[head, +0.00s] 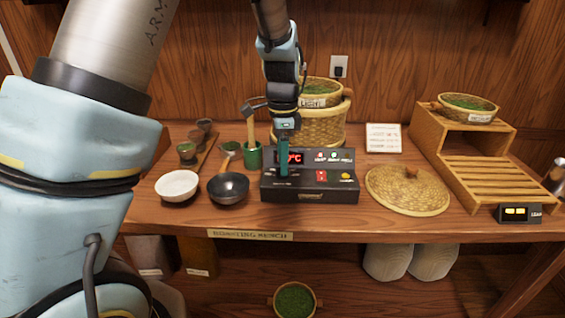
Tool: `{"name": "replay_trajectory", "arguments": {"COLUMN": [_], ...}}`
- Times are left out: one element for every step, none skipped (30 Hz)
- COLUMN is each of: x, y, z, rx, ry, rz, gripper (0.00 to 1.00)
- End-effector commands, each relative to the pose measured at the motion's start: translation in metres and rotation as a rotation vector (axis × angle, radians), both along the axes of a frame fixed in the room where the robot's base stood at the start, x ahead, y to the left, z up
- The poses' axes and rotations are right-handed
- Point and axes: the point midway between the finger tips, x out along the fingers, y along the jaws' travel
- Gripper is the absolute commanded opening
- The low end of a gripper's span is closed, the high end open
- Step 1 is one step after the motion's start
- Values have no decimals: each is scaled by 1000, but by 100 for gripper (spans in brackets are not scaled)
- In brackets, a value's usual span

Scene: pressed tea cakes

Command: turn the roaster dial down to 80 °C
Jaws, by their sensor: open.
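The roaster control box (335,190) is a black panel at the middle of the bench. It has a red lit display (296,157) ending in "°C"; the digits before that are partly covered by my gripper. Small red and white controls, a red switch (321,176) and a yellow button (345,176) show on it. My gripper (284,172) points down in front of the box's left part, with its green fingers open. The dial is not clearly visible, and I cannot tell whether the fingers touch it.
A green cup (253,157) with a wooden-handled tool stands close left of the box. A black bowl (228,189) and white bowl (177,186) sit further left. A woven lid (408,191) lies right of the box, and a woven steamer (322,128) stands behind it. A wooden rack (465,150) stands far right.

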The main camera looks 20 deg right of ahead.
Motion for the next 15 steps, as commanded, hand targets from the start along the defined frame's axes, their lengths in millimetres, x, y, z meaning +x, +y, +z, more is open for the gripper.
{"name": "replay_trajectory", "arguments": {"x": [0,0,0,0,0,0,0,0,0,0,0,0,0,0,0], "y": [0,0,0,0,0,0,0,0,0,0,0,0,0,0,0], "z": [-5,-8,-12,-14,-16,-17,-18,-19,-19,-20,-20,-20,-20,-20,-20], "rx": [3,2,2,1,1,0,0,0,0,0,0,0,0,0,0], "ry": [2,1,0,2,1,1,0,0,-1,-1,-1,-1,-1,-1,-1], "rz": [-1,-1,-1,0,0,1,1,1,1,1,1,1,1,1,1], "gripper": [57,57,57,57,57,57,57,57,57,57,57,57,57,57,57]}}
